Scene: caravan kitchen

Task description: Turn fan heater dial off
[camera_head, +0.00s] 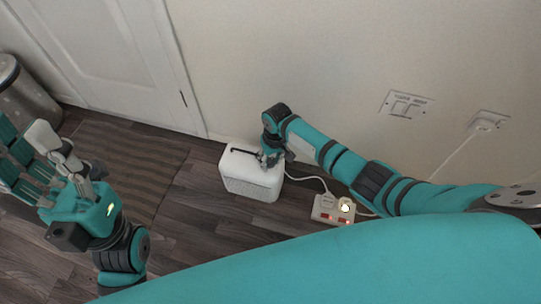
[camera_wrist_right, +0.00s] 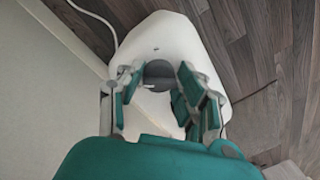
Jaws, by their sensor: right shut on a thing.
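The white fan heater (camera_head: 248,178) stands on the floor near the wall, with a dark handle or slot on its top. It also shows in the right wrist view (camera_wrist_right: 165,30), where its dark round dial (camera_wrist_right: 158,71) has a small light pointer mark. My right gripper (camera_head: 270,157) is over the heater's top at its right end. In the wrist view its fingers (camera_wrist_right: 158,80) are on both sides of the dial, shut on it. The dial itself is hidden by the gripper in the head view. My left gripper (camera_head: 48,165) is at the left, fingers spread and empty, away from the heater.
A power strip (camera_head: 333,209) with lit red switches lies on the floor right of the heater, joined by a white cord. Wall sockets (camera_head: 405,104) are above it. A dark mat (camera_head: 125,160) lies before the white door (camera_head: 100,60). A metal bin (camera_head: 25,95) stands far left.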

